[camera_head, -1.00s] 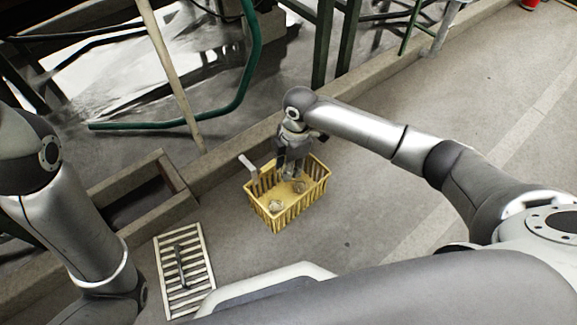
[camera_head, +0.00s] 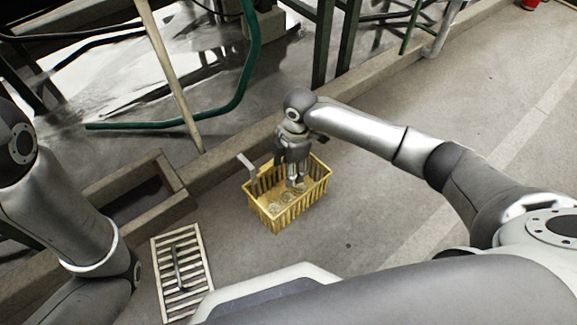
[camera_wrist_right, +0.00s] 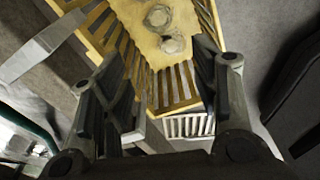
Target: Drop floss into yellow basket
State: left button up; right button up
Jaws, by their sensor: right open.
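The yellow basket (camera_head: 287,216) stands on the floor in the middle of the head view, and its slatted side also shows in the wrist view (camera_wrist_right: 177,87). Pale round bundles that look like floss lie on its bottom, one at the top of the wrist view (camera_wrist_right: 158,16) and another just below it (camera_wrist_right: 174,44). My right gripper (camera_head: 298,184) reaches down into the basket from above. In the wrist view its fingers (camera_wrist_right: 172,100) are wide apart with nothing held between them. My left gripper is out of view; only the left arm shows.
A stone-edged pit (camera_head: 135,190) and a low curb (camera_head: 225,160) run behind. A wooden pole (camera_head: 172,75) and green pipe (camera_head: 246,85) stand beyond. Floor at right is clear.

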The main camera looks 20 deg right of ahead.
notch_tip(320, 180, up, 12)
jog(key=d, duration=0.1)
jog(key=shift+d, duration=0.2)
dwell(0.3)
jog(key=shift+w, duration=0.1)
dwell(0.4)
